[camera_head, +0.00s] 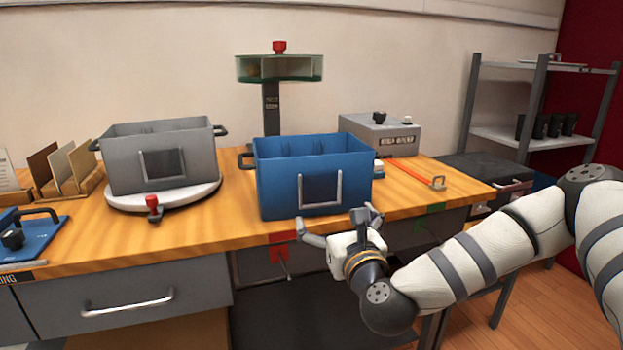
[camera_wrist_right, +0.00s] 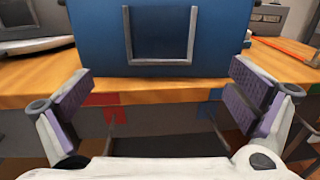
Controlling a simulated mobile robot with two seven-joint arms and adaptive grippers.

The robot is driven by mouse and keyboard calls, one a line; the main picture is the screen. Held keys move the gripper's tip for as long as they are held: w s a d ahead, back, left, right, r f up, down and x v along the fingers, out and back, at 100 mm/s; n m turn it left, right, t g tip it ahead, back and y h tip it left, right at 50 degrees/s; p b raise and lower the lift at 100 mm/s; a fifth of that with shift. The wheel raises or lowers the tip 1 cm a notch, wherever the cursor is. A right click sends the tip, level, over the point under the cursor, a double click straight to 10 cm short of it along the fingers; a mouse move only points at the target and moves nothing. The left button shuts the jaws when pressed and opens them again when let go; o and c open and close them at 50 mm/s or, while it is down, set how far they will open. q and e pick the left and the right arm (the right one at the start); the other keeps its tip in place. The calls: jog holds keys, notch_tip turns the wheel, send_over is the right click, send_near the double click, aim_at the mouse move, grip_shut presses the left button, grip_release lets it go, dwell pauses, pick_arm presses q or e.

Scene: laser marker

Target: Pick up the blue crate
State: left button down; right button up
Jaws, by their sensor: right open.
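The blue crate (camera_head: 275,190) stands upright near the front edge of the wooden bench, with a pale U-shaped handle on its front and a dark side handle at its left. In the right wrist view the crate (camera_wrist_right: 100,45) fills the top middle, its front handle (camera_wrist_right: 160,62) facing me. My right gripper (camera_head: 338,228) is open and empty, just in front of and below the crate's front. Its two padded fingers (camera_wrist_right: 160,100) are spread wide in the right wrist view, apart from the crate. My left gripper is not in view.
A grey crate (camera_head: 120,180) sits on a round white turntable (camera_head: 190,197) to the left. A grey box (camera_head: 400,140) and an orange bar (camera_head: 408,173) lie to the right. A blue plate (camera_head: 35,240) is at far left. The bench's front edge lies below the crate.

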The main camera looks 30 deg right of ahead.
aim_at(321, 195)
jog(key=x, duration=0.8)
jog(key=shift+r, duration=0.15)
jog(key=c, duration=1.6)
jog(key=shift+r, duration=0.1)
jog(key=shift+c, duration=0.2)
